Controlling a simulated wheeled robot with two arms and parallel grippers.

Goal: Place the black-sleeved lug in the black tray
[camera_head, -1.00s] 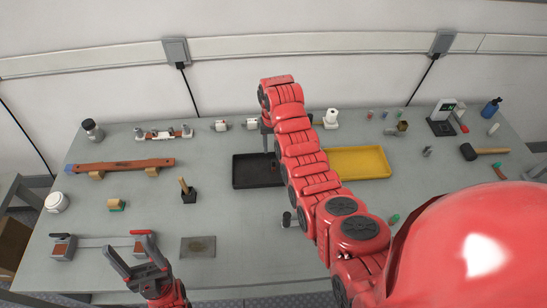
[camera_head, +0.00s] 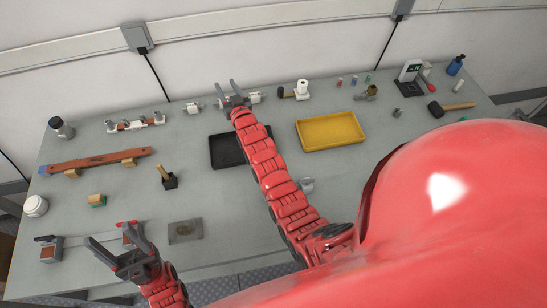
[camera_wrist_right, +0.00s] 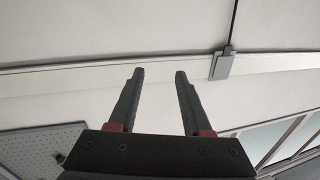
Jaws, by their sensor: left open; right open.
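The black tray (camera_head: 216,153) lies in the middle of the table, its right part hidden behind my right arm. I cannot pick out the black-sleeved lug for certain. A small grey piece (camera_head: 306,185) lies just right of my right arm, too small to identify. My right gripper (camera_head: 234,84) is open beyond the tray's far edge, by the small white fixtures. In the right wrist view its two fingers (camera_wrist_right: 158,75) stand apart with nothing between them and face the wall. My left gripper (camera_head: 108,242) is open and empty at the front left.
A yellow tray (camera_head: 331,133) lies right of the black tray. White fixtures (camera_head: 194,108) and a white roll (camera_head: 302,88) stand at the back. A wooden bar (camera_head: 95,161), a small block with a wooden handle (camera_head: 169,181) and a grey plate (camera_head: 185,231) are at left.

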